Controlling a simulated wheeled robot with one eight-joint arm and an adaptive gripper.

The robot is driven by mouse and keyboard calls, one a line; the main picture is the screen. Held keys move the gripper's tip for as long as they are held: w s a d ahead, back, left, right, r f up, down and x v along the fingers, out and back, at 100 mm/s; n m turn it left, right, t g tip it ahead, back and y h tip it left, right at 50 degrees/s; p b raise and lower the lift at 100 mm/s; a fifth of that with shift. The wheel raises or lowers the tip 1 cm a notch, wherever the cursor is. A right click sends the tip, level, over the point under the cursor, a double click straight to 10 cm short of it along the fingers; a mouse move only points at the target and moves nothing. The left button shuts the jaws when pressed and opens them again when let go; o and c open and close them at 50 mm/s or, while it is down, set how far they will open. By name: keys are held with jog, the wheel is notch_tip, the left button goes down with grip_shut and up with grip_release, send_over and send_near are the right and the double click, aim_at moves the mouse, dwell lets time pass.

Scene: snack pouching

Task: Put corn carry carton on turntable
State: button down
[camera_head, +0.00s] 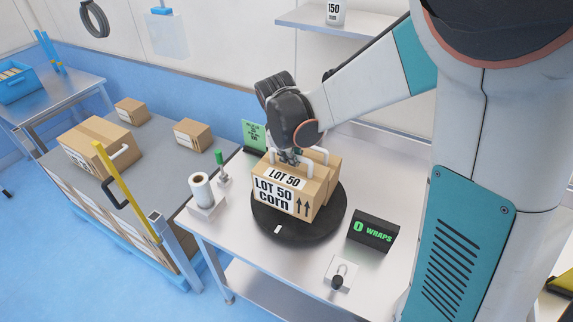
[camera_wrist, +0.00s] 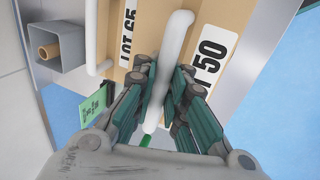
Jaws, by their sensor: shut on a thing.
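The corn carry carton (camera_head: 272,203), brown and marked LOT 50 corn, is over the round black turntable (camera_head: 330,226). It looks upright and seems to rest on the disc, but its contact is not clear. My gripper (camera_head: 290,157) is above the carton, fingers pointing down. In the wrist view my gripper (camera_wrist: 168,95) is shut on a white carry handle (camera_wrist: 174,42), with a finger on each side. The LOT 50 label (camera_wrist: 210,55) is right of that handle. A LOT 65 label (camera_wrist: 129,35) and another white handle (camera_wrist: 91,35) are to its left.
The metal table has a white roll (camera_head: 201,190), a green-handled post (camera_head: 219,160), a 0 WRAPS display (camera_head: 373,231) and a small switch box (camera_head: 340,276) around the turntable.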

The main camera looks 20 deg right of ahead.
aim_at(291, 170)
jog(key=shift+f+b, duration=0.35)
jog(key=shift+f, duration=2.65)
jog(key=c, duration=2.1)
grip_release()
jog(key=shift+f, duration=0.2)
jog(key=shift+c, duration=0.2)
jog(key=o, duration=0.5)
jog(key=shift+r, duration=0.1)
jog(key=shift+o, duration=0.2)
